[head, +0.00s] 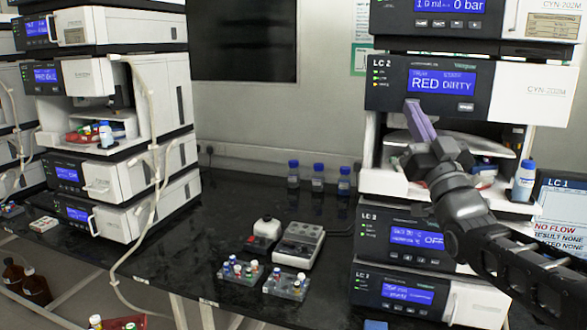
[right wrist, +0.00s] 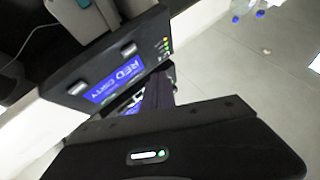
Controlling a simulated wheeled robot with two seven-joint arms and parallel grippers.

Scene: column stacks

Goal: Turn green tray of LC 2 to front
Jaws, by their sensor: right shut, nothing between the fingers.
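The LC 2 unit (head: 385,72) stands in the right stack. Its blue display (head: 441,82) reads RED and DIRTY; the display also shows, tilted, in the right wrist view (right wrist: 112,82). Beneath it is an open white bay (head: 385,178), largely covered by my right arm. A bit of red shows inside the bay; I cannot make out a green tray. My right gripper (head: 411,104) is shut and empty, its fingertips at the lower left of the LC 2 front panel, below the display. I cannot tell whether they touch the panel. My left gripper is out of view.
A blue-capped bottle (head: 524,182) stands at the bay's right, close to my right arm. An LC 1 monitor (head: 562,215) is at far right. Vial racks (head: 236,270) and a small device (head: 298,246) sit on the black bench, with bottles (head: 318,177) behind. Another stack (head: 110,120) stands left.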

